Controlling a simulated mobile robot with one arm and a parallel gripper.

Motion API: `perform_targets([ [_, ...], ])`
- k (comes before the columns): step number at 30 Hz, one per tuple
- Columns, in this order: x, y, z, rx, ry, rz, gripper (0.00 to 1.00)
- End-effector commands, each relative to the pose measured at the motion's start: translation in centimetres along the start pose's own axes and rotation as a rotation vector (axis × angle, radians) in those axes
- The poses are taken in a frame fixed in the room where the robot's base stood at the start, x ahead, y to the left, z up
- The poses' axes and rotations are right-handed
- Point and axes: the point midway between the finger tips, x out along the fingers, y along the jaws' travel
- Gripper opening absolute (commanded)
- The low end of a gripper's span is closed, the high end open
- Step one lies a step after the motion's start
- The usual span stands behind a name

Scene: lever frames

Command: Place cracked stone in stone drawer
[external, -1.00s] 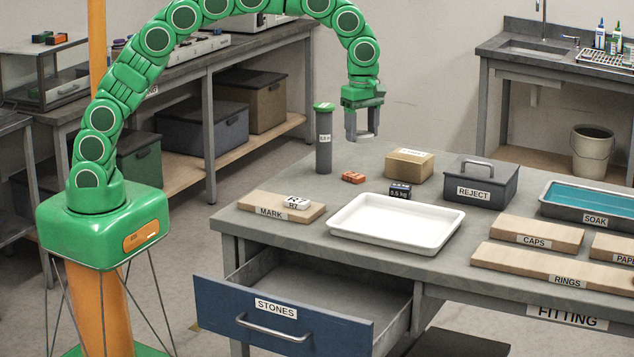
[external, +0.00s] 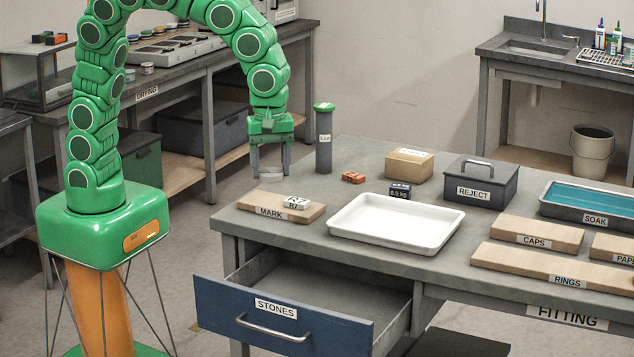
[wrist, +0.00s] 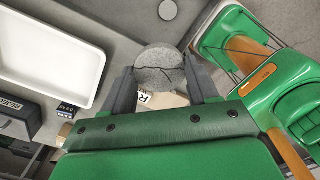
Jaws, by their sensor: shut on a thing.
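My gripper (external: 270,170) is shut on the cracked stone (wrist: 160,66), a round grey disc with a dark jagged crack, clear between the fingertips in the wrist view. In the external view the stone barely shows between the fingers. The gripper hangs in the air by the left end of the fitting table, above and behind the MARK board. The blue stone drawer (external: 285,318), labelled STONES, is pulled open under the table's front left. It lies below the gripper, apart from it. Its visible inside is bare grey; the front panel hides part of the floor.
The MARK board (external: 250,207) with a tag, a white tray (external: 345,232), a grey cylinder with green cap (external: 323,145), an orange piece (external: 353,177) and a REJECT box (external: 495,188) stand on the table. A small pale disc (wrist: 167,10) shows in the wrist view; its place is unclear.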

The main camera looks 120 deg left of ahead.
Motion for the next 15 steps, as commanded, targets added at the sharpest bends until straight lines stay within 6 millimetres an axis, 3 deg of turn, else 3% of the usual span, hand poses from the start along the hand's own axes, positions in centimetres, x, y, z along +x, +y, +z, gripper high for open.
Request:
perform_targets([
  [6, 0.4, -2.9, 0.0, 0.025, 0.001, -0.002, 0.27],
  [15, 0.8, -5.5, -0.2, 0.047, 0.000, -0.002, 0.27],
])
